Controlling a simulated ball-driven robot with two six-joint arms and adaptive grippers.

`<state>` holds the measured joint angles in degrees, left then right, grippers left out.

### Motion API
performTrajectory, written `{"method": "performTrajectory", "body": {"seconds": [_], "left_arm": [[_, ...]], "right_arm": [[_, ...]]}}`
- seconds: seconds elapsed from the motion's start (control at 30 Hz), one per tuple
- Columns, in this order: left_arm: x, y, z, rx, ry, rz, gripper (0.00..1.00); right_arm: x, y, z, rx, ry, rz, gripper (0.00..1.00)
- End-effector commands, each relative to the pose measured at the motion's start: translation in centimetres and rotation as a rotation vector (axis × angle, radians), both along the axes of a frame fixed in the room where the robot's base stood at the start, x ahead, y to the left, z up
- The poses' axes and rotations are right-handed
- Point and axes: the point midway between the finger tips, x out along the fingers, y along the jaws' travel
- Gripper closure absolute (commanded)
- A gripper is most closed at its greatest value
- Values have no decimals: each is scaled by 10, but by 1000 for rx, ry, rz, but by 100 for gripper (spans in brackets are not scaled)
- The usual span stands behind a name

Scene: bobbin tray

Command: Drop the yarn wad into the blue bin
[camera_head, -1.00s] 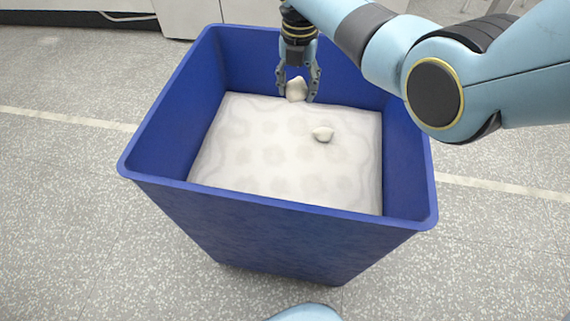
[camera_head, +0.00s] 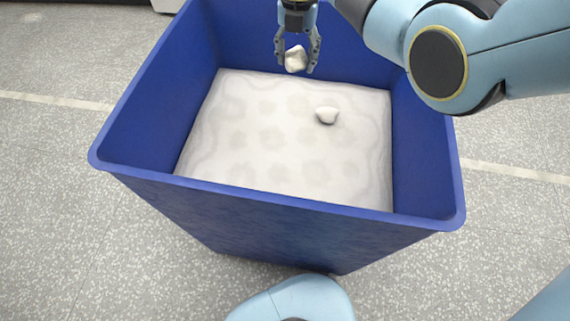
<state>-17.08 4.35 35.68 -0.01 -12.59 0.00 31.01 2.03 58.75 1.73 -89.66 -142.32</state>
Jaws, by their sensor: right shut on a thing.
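The blue bin (camera_head: 290,199) stands on the floor in the middle of the head view, open at the top. My right gripper (camera_head: 296,66) is over the back part of the bin, pointing down. It is shut on a small whitish yarn wad (camera_head: 296,58), which sits between its fingers above the pale layer. A second whitish wad (camera_head: 327,115) lies on the pale layer inside the bin, right of centre. My left gripper is not in view.
A pale padded layer (camera_head: 250,160) with faint round marks covers the inside of the bin. My right arm crosses the back right corner. The speckled floor (camera_head: 60,190) around the bin is clear, with a light strip across it.

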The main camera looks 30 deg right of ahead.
Motion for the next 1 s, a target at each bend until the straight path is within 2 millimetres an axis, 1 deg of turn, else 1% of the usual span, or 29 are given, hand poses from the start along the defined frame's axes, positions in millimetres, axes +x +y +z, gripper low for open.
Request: {"method": "performTrajectory", "body": {"seconds": [0.03,0.07,0.3,0.33,0.53,0.83,0.93,1.0], "left_arm": [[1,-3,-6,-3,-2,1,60],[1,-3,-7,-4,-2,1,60],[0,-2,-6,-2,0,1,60],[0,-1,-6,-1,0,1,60],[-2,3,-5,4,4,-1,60],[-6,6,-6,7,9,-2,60],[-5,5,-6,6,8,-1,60],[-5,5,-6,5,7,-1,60]], "right_arm": [[0,0,-6,0,0,0,66],[0,0,-6,0,0,0,66],[0,0,-4,0,0,0,66],[0,0,-4,0,0,0,51],[0,0,-4,0,0,0,25],[0,0,-2,0,0,0,25],[1,0,7,0,-4,0,25],[1,0,19,0,-4,0,25]]}}
